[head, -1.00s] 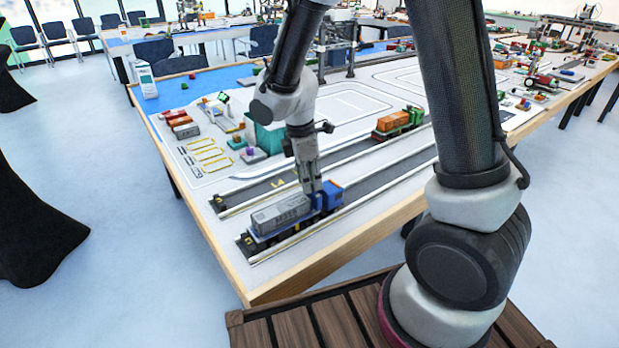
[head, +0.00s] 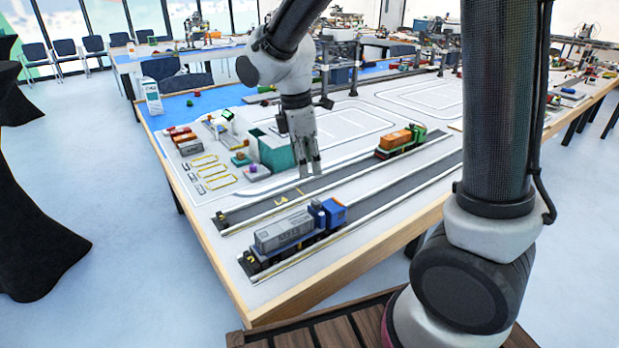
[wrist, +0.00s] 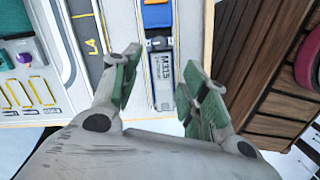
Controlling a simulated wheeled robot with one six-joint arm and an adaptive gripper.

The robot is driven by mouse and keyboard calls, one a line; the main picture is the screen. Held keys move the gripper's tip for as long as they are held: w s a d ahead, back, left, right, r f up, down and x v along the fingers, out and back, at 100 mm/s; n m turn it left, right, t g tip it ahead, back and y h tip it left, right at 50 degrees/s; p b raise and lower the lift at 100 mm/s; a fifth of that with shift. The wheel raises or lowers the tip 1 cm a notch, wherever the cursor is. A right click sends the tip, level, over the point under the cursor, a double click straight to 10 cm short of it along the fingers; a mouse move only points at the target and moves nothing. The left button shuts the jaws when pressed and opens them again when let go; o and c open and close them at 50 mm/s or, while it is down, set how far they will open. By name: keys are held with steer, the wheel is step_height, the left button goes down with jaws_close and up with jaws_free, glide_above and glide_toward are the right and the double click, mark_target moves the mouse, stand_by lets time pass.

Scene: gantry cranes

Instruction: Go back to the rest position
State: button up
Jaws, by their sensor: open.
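My gripper (head: 310,170) is open and empty, raised above the layout behind the blue truck in the head view. In the wrist view my gripper (wrist: 155,85) has its two green-padded fingers spread apart, with nothing between the pads. The blue truck (head: 330,214) stands on the near dark lane with a grey container (head: 284,231) on its bed. In the wrist view the grey container (wrist: 163,78) shows below, beyond the fingertips.
A green truck with an orange container (head: 395,139) stands on the farther lane. A teal open box (head: 275,150) stands just left of my gripper. Small containers (head: 185,141) lie at the left. Gantry frames (head: 325,75) stand behind.

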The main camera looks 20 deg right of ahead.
steer(key=shift+a+r, duration=0.1)
steer(key=shift+r, duration=0.45)
steer(key=s+d+r+m+t, duration=0.2)
steer(key=s+d+r+m, duration=0.3)
steer(key=s+d+m, duration=0.3)
steer(key=s+d+r+m+t+y, duration=0.1)
steer(key=s+d+r+m+t, duration=0.1)
steer(key=s+d+r+m, duration=0.3)
steer(key=s+d+m, duration=0.4)
steer(key=s, duration=0.1)
steer(key=shift+s+d+y, duration=0.15)
steer(key=shift+s+y, duration=0.15)
steer(key=shift+s, duration=0.1)
